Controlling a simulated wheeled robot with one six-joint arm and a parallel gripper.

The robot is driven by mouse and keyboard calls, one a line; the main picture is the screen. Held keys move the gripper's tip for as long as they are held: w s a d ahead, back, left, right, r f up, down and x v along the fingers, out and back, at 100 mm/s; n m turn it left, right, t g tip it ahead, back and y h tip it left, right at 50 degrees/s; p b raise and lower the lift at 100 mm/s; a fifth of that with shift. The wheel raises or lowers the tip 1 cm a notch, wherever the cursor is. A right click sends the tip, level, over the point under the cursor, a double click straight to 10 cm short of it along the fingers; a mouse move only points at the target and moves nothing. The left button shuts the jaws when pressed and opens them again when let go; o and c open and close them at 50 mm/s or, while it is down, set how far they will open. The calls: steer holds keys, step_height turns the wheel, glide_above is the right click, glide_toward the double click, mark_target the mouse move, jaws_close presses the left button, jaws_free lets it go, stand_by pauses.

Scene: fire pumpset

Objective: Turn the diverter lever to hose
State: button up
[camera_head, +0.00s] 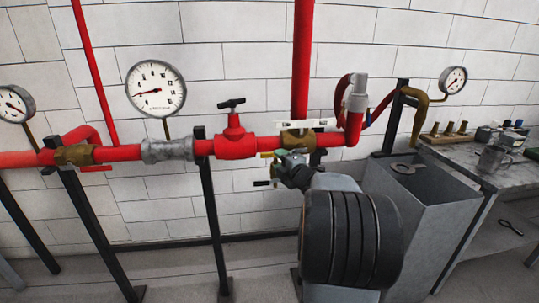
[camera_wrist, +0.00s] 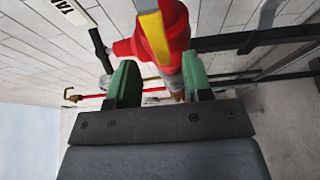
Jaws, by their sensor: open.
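The diverter lever (camera_wrist: 153,38) is a yellow bar with a grey edge, seen in front of a red fitting (camera_wrist: 176,30) in the wrist view. A small yellow piece (camera_head: 267,155), probably its end, shows beside my gripper in the head view. My gripper (camera_wrist: 158,72) has two green fingers, open and apart. The lever's near end appears in the gap between them; I cannot tell whether either finger touches it. In the head view my gripper (camera_head: 288,160) is just below a brass fitting (camera_head: 297,138) on the red pipe. My arm hides part of this area.
A white label (camera_wrist: 68,10) reading "TA…" is cut off in the wrist view. A red valve (camera_head: 235,143) with a black handle stands left on the pipe. A grey bin (camera_head: 440,190) and a bench (camera_head: 500,175) are at right. Black posts (camera_head: 212,210) support the pipe.

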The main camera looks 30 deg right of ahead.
mark_target(273, 156)
steer(key=w, duration=0.6)
steer(key=shift+w+d, duration=0.15)
steer(key=shift+w, duration=0.25)
steer(key=shift+c, duration=0.3)
jaws_close()
